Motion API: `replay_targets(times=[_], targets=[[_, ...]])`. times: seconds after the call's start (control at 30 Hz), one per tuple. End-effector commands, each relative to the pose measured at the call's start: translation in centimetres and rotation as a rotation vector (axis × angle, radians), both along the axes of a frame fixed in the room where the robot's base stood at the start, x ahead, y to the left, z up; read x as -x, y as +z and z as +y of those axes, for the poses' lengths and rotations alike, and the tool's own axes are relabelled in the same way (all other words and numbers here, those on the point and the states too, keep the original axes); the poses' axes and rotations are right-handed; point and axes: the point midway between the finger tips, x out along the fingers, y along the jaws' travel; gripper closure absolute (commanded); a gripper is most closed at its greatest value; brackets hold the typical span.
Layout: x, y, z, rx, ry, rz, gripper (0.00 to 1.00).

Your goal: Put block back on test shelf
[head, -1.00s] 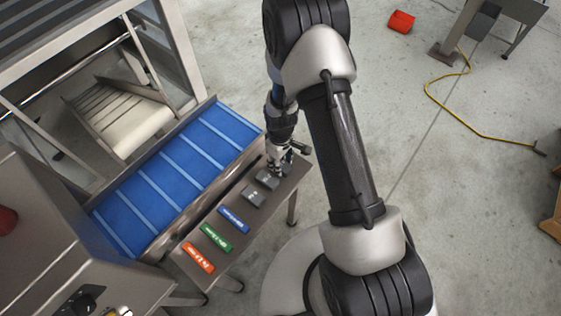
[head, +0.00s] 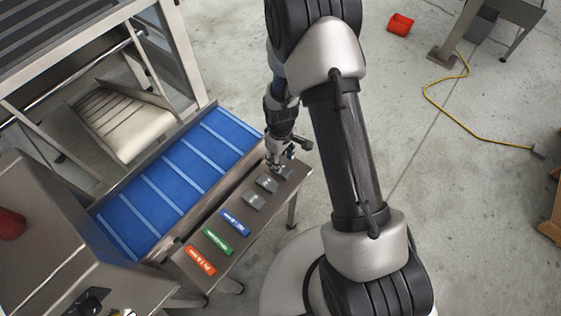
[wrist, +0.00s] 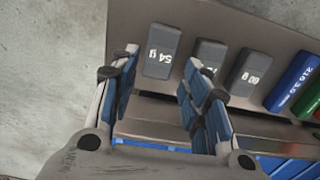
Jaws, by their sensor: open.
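The test shelf (head: 258,215) is a narrow metal ledge beside the blue belt. A grey block marked "54 g" (wrist: 164,50) lies at its far end and also shows in the head view (head: 286,173). Two more grey blocks lie beside it: one partly hidden behind a finger (wrist: 207,54) and one marked "60 g" (wrist: 250,71). My gripper (head: 275,167) is over the shelf's far end. In the wrist view its blue-padded fingers (wrist: 164,78) are apart with nothing held. The 54 g block lies beyond the gap, apparently clear of the fingers.
Blue (head: 234,221), green (head: 217,239) and orange (head: 200,260) blocks lie along the nearer shelf. The blue belt (head: 185,180) and metal frame stand to the left. A red bin (head: 400,23) and yellow cable (head: 480,133) are on the floor at right.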

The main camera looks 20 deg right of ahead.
Motion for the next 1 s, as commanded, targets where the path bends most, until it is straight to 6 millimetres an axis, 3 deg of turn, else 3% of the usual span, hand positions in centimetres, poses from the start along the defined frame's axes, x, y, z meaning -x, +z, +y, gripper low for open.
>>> replay_targets(times=[0.1,0.43,0.53,0.77,1.0], targets=[[0.0,3.0,0.0,0.0,0.0,-0.002,0.57],[0.0,7.0,0.0,0.0,-0.004,-0.004,0.57],[-0.3,9.4,-0.1,-0.001,-0.026,-0.025,0.57],[1.3,21.0,-0.4,-0.013,-0.164,-0.121,0.57],[7.0,31.6,-0.9,-0.041,-0.333,-0.225,0.57]])
